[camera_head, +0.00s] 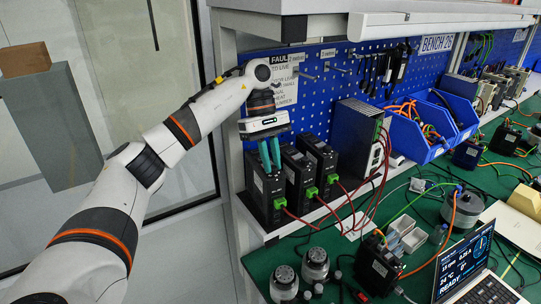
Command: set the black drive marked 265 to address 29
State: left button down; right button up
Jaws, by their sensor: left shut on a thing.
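My right gripper is not in view.
A larger dark power unit (358,138) stands right of the drives, then blue bins (415,143) with cables. Red wires run from the drives across the bench. Motors (315,264), a black actuator (378,265) and a laptop (467,265) occupy the front. A blue pegboard (325,98) stands behind.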

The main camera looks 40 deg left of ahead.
pick_arm(q)
jog(key=shift+m, duration=0.4)
jog(key=c, duration=1.6)
grip_release()
